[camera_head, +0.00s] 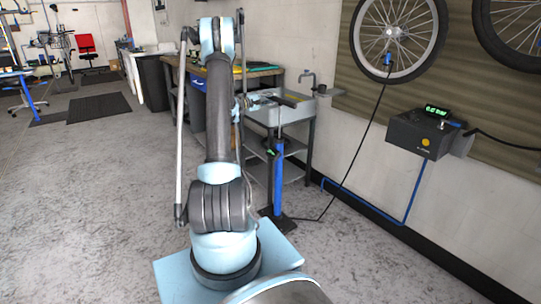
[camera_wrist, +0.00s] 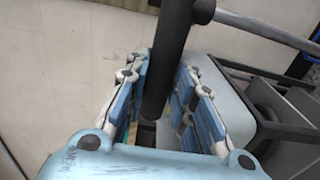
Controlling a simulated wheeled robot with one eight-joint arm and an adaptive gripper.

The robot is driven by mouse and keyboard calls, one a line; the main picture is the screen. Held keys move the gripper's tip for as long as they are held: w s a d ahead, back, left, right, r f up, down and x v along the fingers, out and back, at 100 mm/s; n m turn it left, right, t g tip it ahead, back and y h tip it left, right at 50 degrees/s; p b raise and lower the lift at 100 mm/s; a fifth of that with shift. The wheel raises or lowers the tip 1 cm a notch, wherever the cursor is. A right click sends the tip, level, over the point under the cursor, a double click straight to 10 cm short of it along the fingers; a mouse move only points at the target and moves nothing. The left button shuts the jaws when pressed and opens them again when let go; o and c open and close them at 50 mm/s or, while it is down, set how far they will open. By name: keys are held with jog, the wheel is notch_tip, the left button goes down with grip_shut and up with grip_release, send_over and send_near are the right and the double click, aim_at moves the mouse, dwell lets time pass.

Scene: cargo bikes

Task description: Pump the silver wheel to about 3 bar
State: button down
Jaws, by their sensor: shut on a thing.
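The silver wheel (camera_head: 440,38) hangs on the wall panel at the upper right of the head view. A blue connector (camera_head: 387,60) sits at its lower rim, with a black hose (camera_head: 352,148) running down towards the floor. The blue floor pump (camera_head: 278,180) stands upright on a dark base, right of my arm. In the wrist view, my gripper (camera_wrist: 163,82) is shut around a black handle (camera_wrist: 174,38), with a pale rod joining near its top.
A grey box (camera_head: 420,133) with a small green display, too small to read surely, is on the wall. A second wheel (camera_head: 510,30) hangs at far right. A grey metal trolley (camera_head: 292,115) and wooden workbench stand behind the pump.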

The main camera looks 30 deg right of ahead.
notch_tip(320, 180, down, 17)
notch_tip(320, 180, up, 26)
jog(key=shift+w+r, duration=0.1)
jog(key=shift+w, duration=0.05)
dwell(1.2)
jog(key=shift+f, duration=0.2)
notch_tip(320, 180, down, 10)
dwell(3.0)
jog(key=shift+f, duration=0.1)
notch_tip(320, 180, down, 16)
jog(key=shift+r, duration=0.2)
jog(key=c, duration=1)
grip_release()
jog(key=shift+r, duration=0.1)
